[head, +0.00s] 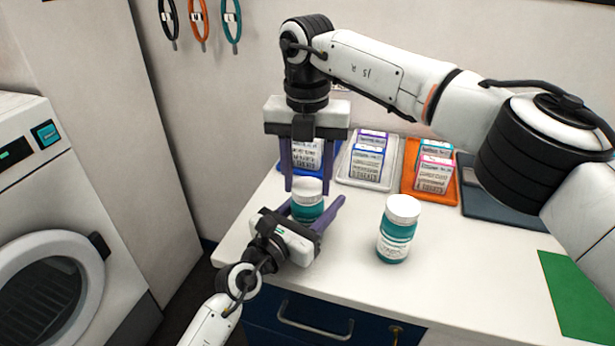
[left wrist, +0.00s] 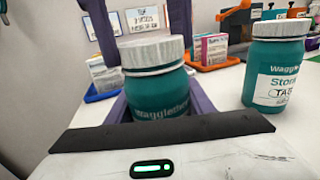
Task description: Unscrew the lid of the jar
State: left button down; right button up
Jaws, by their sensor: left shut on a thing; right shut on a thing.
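The jar (head: 308,209) is teal with a white lid (head: 308,187) and stands upright near the left end of the counter. It also shows in the left wrist view (left wrist: 158,95), with its lid (left wrist: 152,50) on top. My left gripper (head: 313,203) is shut on the jar's body from the front, its purple fingers on either side. My right gripper (head: 307,186) points down from above and is shut on the lid, a finger on each side.
A second teal jar (head: 394,245) with a white lid stands on the counter (head: 460,285) to the right. Behind are a white tray (head: 345,178), an orange tray (head: 408,190) and a dark tray (head: 480,200) along the wall. A green mat (head: 580,300) lies at the right.

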jog(key=n, duration=0.4)
jog(key=shift+n, duration=0.3)
jog(key=n, duration=0.4)
jog(key=shift+r, duration=0.1)
jog(key=n, duration=0.4)
jog(key=shift+n, duration=0.4)
jog(key=n, duration=0.8)
jog(key=shift+n, duration=0.3)
jog(key=n, duration=0.8)
jog(key=shift+n, duration=0.3)
jog(key=n, duration=0.3)
jog(key=shift+n, duration=0.3)
